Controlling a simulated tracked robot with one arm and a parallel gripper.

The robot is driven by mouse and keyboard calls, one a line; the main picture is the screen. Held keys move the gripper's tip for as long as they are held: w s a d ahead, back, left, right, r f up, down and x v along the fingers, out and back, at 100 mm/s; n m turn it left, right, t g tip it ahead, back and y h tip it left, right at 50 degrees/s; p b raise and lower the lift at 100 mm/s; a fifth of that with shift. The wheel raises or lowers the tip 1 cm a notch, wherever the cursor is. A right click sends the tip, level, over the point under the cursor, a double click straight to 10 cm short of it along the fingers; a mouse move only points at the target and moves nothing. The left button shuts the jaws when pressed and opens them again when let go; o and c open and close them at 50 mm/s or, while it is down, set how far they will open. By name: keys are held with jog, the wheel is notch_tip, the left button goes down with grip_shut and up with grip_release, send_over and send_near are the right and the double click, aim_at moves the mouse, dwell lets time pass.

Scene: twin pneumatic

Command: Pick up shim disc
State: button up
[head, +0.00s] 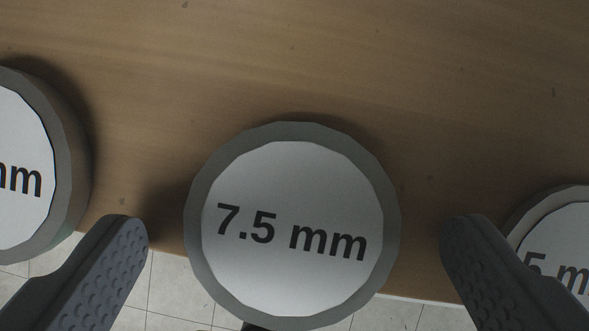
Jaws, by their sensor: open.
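A grey shim disc (291,195) with a white face marked "7.5 mm" lies in the lower middle of the head view, by the edge of the wooden table. My gripper (292,232) is open, with one dark studded finger on each side of this disc. A gap shows between each finger and the disc's rim. The lower rim of the disc is close to the bottom of the picture, with a small dark part just below it.
Another grey disc (70,170), its label cut to "mm", is at the left edge. A third disc (545,205) is at the right, partly behind the right finger. The wooden table (300,60) is bare above them. Tiled floor (175,290) shows below the table edge.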

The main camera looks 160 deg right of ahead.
aim_at(291, 268)
jog(key=shift+f, duration=0.1)
jog(key=c, duration=1.1)
jog(key=shift+w+r, duration=0.1)
jog(key=shift+r, duration=0.15)
jog(key=shift+r+b, duration=0.35)
jog(key=shift+r, duration=1.2)
jog(key=s+b, duration=0.1)
jog(key=s, duration=0.4)
jog(key=s+a+r+b, duration=0.1)
jog(key=s, duration=0.4)
jog(key=s+b, duration=0.1)
jog(key=s, duration=0.5)
jog(key=shift+a+r+b, duration=0.15)
jog(key=shift+r+b, duration=0.1)
jog(key=shift+b, duration=0.15)
